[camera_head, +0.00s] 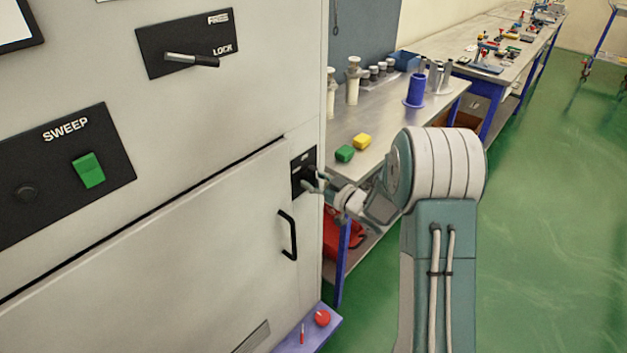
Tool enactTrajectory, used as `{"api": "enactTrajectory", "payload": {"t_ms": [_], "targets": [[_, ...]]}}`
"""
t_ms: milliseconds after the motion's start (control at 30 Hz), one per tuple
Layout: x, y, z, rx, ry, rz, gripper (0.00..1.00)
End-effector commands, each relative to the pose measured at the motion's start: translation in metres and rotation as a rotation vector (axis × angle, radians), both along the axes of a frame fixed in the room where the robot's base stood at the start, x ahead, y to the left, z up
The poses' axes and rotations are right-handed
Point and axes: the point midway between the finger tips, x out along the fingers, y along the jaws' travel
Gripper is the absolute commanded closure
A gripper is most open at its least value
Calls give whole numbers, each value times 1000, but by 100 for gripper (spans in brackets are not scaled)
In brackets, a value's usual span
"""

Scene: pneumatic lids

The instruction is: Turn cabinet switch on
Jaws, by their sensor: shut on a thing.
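The grey cabinet (200,230) fills the left half of the view. A small black switch plate (300,160) sits on its front near the right edge, with small pale lettering at its top. My gripper (314,182) is at this plate, shut on the dark switch knob (308,172). The knob is mostly hidden by the fingers, so its setting cannot be read. My arm reaches in from the right side of the plate.
A black door handle (287,235) sticks out below the plate. A lock lever (191,60) and a green sweep switch (88,170) are further left. A metal table (385,130) with green and yellow blocks stands behind my arm. Green floor at right is clear.

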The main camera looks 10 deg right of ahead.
Motion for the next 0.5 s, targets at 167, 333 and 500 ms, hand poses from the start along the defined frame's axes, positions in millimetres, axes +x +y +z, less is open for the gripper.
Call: {"api": "enactTrajectory", "payload": {"t_ms": [167, 333, 500], "targets": [[-2, 0, -7, 45, 52, 0, 91], [-2, 0, -7, 65, 67, 0, 91], [-2, 0, -7, 70, 71, 0, 91]]}}
